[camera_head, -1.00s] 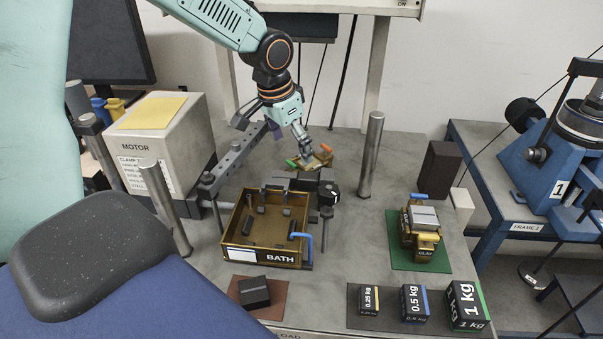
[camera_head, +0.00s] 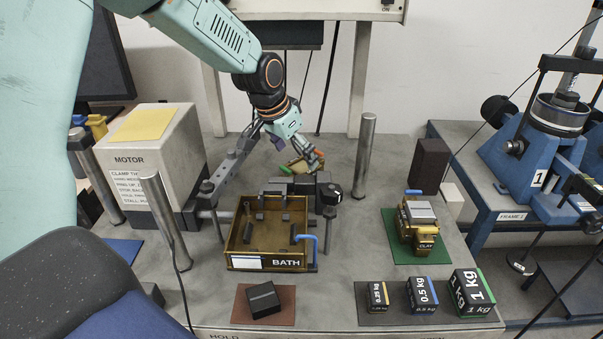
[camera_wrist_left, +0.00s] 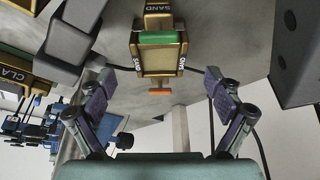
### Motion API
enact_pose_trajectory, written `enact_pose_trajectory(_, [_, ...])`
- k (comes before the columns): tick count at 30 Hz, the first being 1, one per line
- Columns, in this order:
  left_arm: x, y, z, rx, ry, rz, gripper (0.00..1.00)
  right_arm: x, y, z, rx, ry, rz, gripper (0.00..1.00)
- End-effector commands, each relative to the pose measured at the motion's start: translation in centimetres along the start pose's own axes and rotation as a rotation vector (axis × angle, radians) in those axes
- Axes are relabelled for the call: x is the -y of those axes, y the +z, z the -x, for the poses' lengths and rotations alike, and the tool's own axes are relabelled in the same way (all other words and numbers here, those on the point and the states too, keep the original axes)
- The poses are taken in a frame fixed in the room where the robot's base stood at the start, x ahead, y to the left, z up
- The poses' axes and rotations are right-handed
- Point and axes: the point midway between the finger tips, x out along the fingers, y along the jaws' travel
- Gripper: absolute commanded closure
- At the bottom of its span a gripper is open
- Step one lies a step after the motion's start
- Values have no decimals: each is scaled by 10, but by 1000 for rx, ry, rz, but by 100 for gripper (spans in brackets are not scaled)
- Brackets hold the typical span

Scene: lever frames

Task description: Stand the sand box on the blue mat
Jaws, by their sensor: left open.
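The sand box (camera_head: 299,166) stands at the back of the grey table, behind the bath tray, and is partly hidden by my gripper and a dark block. In the left wrist view the sand box (camera_wrist_left: 160,60) is a brass-brown open box with SAND labels, a green bar and an orange handle. My left gripper (camera_head: 316,160) is close to it in the head view. In the wrist view its fingers (camera_wrist_left: 160,100) are spread wide with nothing between them. My right gripper is not in view.
The bath tray (camera_head: 267,262) stands mid-table with a dark clamp (camera_head: 310,187) behind it. The motor box (camera_head: 150,160) and metal posts stand left. The clay box (camera_head: 418,225) sits on a green mat (camera_head: 440,257). Weights (camera_head: 422,294) and a dark block (camera_head: 263,300) line the front.

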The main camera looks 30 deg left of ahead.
Motion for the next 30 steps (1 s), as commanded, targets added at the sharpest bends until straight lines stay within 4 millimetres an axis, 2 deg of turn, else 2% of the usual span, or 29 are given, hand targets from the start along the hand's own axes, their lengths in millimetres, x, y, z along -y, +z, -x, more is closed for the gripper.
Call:
enact_pose_trajectory(6, [1, 0, -32, 3, -1, -1, 9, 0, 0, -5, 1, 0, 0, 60])
enact_pose_trajectory(9, [1, 0, -42, 1, -1, -1, 9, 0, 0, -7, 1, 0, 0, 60])
enact_pose_trajectory(18, [2, 1, -44, -1, 0, 0, 9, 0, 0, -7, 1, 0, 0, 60])
enact_pose_trajectory(30, [1, 1, -44, 0, 0, -1, 43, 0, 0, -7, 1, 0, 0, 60])
